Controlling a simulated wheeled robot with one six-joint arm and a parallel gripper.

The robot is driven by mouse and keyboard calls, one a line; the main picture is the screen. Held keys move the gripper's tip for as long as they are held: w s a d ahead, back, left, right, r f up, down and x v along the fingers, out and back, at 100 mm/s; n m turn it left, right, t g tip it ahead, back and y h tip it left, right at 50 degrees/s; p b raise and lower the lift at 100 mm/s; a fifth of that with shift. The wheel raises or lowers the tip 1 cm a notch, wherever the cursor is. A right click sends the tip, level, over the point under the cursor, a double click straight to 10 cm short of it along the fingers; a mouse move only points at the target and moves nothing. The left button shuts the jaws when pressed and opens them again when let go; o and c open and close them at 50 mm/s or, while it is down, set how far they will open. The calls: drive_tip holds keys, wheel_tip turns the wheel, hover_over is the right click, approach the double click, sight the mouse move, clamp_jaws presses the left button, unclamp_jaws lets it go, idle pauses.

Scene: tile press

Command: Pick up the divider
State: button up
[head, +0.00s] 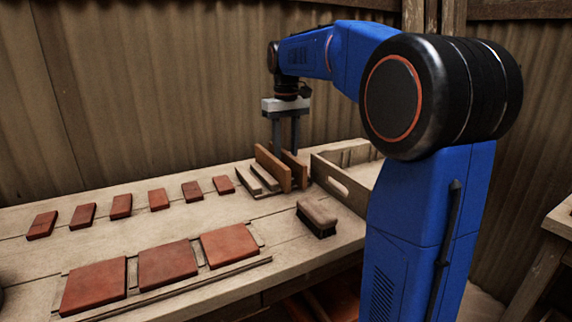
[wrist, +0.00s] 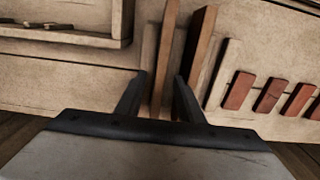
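Two thin upright wooden boards, which look like dividers, stand side by side on the bench: a lighter left board (head: 271,168) and a darker right board (head: 295,171). In the wrist view, one upright board (wrist: 164,65) lies between my fingers and another board (wrist: 200,45) is just to the right of them. My gripper (head: 287,150) points down over the boards with its fingers apart. It also shows in the wrist view (wrist: 160,76), with a gap visible beside the board. Whether a finger touches a board is unclear.
Low pale strips (head: 257,178) lie left of the boards. A wooden crate (head: 337,185) stands close on the right. A brush (head: 317,217) lies in front. Several small red tiles (head: 159,199) and large red tiles (head: 168,264) cover the bench further left.

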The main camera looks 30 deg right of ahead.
sight(286, 163)
drive_tip(key=shift+f, duration=1.25)
drive_tip(key=shift+c, duration=0.6)
clamp_jaws()
